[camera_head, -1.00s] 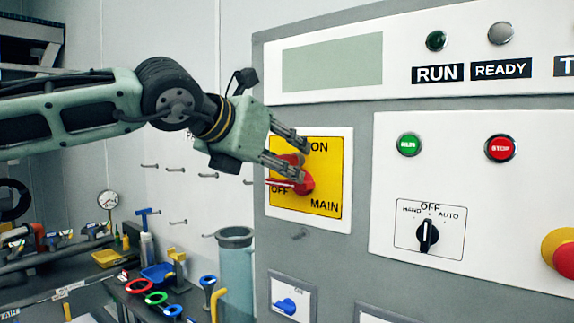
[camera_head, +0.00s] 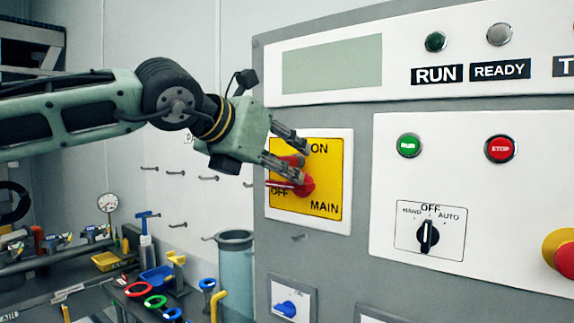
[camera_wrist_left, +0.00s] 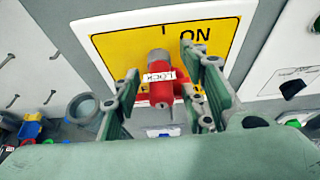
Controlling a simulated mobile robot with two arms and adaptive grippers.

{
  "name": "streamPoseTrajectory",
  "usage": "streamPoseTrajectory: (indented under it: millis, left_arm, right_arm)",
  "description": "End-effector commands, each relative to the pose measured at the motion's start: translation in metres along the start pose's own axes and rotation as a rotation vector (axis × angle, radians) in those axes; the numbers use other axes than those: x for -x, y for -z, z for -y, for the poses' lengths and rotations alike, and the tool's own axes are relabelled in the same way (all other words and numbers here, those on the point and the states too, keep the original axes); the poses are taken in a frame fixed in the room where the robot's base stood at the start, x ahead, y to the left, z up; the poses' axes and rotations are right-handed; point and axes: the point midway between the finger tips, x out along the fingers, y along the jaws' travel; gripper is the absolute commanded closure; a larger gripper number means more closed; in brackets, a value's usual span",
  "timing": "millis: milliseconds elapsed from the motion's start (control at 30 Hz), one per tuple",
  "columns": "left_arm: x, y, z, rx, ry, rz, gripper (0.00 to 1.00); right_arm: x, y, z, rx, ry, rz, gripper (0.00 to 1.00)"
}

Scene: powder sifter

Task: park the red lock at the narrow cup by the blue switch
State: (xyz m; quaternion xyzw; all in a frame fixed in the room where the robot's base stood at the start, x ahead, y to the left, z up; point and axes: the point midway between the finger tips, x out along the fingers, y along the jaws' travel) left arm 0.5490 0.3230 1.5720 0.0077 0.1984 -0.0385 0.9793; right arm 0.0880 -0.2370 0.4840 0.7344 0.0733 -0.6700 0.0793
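The red lock (camera_wrist_left: 160,78) with a white LOCK label shows in the left wrist view, in front of the yellow main-switch plate (camera_head: 328,185). A red switch handle (camera_head: 305,184) is on that plate in the head view. My left gripper (camera_head: 300,163) is at the plate; in the wrist view its fingers (camera_wrist_left: 162,88) stand on either side of the lock with small gaps, apparently not closed on it. The blue switch (camera_head: 286,309) is on a small white plate below. I cannot make out for certain which thing is the narrow cup. My right gripper is not in view.
A tall teal cylinder (camera_head: 236,265) stands left of the grey panel. The bench at lower left holds coloured rings, a blue bin (camera_head: 158,278) and a yellow tray (camera_head: 106,261). A black selector (camera_head: 427,237) and an emergency button (camera_head: 562,254) are farther right.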

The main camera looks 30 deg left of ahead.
Motion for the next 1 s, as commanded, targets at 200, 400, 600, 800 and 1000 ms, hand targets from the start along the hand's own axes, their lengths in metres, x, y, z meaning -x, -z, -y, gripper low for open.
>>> streamPoseTrajectory:
  millis: [200,400,600,800,1000]
  left_arm:
    - [0.0,0.0001,0.0001,0.0,0.0,0.0,0.61]
    - [-0.0004,0.0009,0.0001,0.0,0.0,0.0,0.61]
    - [-0.0003,0.0008,0.0002,0.0,-0.001,-0.001,0.61]
    - [-0.0001,0.0002,0.0002,0.0,0.0,-0.001,0.63]
    - [-0.0001,0.0002,0.0002,0.0,0.0,0.0,0.8]
  right_arm:
    - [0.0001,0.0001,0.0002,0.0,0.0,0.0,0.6]
    - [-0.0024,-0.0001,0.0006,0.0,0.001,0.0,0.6]
    - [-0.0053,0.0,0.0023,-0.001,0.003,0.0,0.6]
    - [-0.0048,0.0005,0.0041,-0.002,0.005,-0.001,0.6]
    - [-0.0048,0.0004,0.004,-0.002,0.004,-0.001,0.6]
